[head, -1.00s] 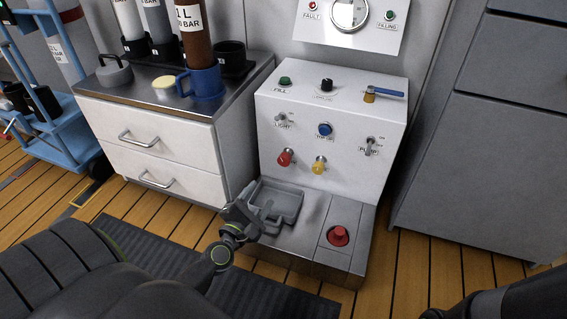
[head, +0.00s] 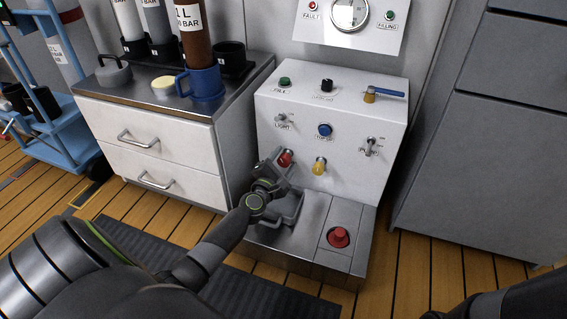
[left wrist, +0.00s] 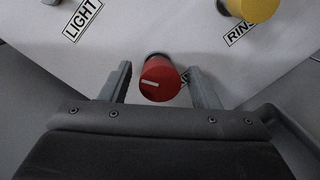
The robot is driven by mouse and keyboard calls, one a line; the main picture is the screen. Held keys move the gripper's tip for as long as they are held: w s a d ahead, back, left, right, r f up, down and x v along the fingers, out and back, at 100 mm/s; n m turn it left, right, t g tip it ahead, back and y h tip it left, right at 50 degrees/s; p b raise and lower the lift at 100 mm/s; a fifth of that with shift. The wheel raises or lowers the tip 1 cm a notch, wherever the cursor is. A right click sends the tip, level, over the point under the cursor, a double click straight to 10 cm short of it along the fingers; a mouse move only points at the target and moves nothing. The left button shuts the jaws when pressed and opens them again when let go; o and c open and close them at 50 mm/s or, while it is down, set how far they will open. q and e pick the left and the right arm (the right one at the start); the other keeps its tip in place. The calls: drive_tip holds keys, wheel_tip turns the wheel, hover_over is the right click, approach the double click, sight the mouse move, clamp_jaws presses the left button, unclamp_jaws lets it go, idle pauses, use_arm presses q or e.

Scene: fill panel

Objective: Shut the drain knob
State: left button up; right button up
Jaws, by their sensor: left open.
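The red knob (head: 286,158) is on the front of the white panel (head: 345,110), at the lower left; I take it for the drain knob, though its label is hidden. My left gripper (head: 279,163) is right in front of it and partly covers it. In the left wrist view, the red knob (left wrist: 160,79) has a white mark that lies nearly level, with a slight tilt. The open fingers (left wrist: 160,87) stand on either side of it, with a visible gap on the left and a smaller one on the right. My right gripper is not in view.
A yellow knob (head: 319,166) is just right of the red one. A light switch (head: 281,118) and a blue button (head: 325,130) sit above. A white drawer cabinet (head: 165,150) stands left.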

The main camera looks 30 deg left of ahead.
use_arm(q)
drive_tip(key=c, duration=1)
drive_tip(key=shift+r+m+p, duration=0.2)
drive_tip(key=shift+m+p, duration=0.75)
drive_tip(key=shift+m, duration=0.15)
drive_tip(key=m+p, duration=0.1)
drive_tip(key=m, duration=0.1)
drive_tip(key=shift+m, duration=0.3)
drive_tip(key=shift+f+m+p, duration=0.2)
drive_tip(key=shift+m+p, duration=0.1)
drive_tip(key=o, duration=1)
